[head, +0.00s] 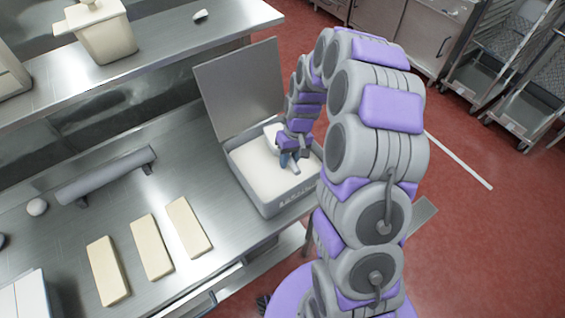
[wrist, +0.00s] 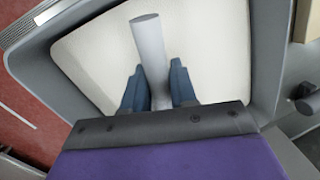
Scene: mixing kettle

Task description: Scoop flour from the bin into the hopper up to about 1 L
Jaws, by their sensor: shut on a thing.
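The flour bin (head: 272,207) is a grey metal box on the counter's right end, with its lid (head: 241,90) standing open. White flour (head: 262,180) fills it broadly; flour also shows in the wrist view (wrist: 215,50). My gripper (head: 290,160) reaches down into the bin. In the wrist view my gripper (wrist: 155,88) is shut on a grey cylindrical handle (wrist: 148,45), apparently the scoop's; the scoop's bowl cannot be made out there. A pale shape (head: 271,131) beside the gripper may be part of the scoop. A cream container (head: 103,38) on the upper shelf may be the hopper.
Three cream blocks (head: 152,247) lie on the counter, left of the bin. A small white object (head: 200,15) lies on the upper shelf. Wheeled racks (head: 510,80) stand beyond the red floor.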

